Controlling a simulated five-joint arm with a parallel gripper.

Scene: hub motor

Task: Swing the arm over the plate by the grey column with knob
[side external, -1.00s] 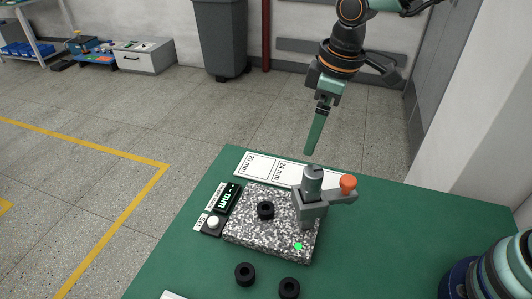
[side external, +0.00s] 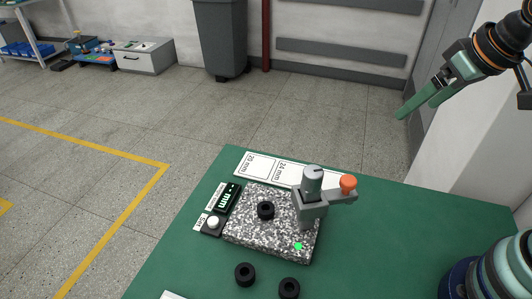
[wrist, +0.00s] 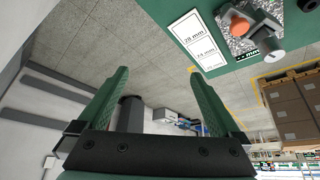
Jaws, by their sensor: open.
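The speckled granite plate (side external: 250,232) lies on the green table. The grey column (side external: 312,190) stands at its right back edge. A grey arm with an orange knob (side external: 348,184) extends from the column to the right, away from the plate. The orange knob also shows at the top of the wrist view (wrist: 239,27). A black ring (side external: 265,210) sits on the plate. A green dot (side external: 298,246) marks the plate's front right part. My gripper (side external: 418,108) is open and empty, high beyond the table's back right, well apart from the column.
Two black rings (side external: 245,274) (side external: 289,288) lie on the table in front of the plate. A small display (side external: 229,197) and a box with a white button (side external: 212,223) stand at its left. A white card with size labels (side external: 262,167) lies behind.

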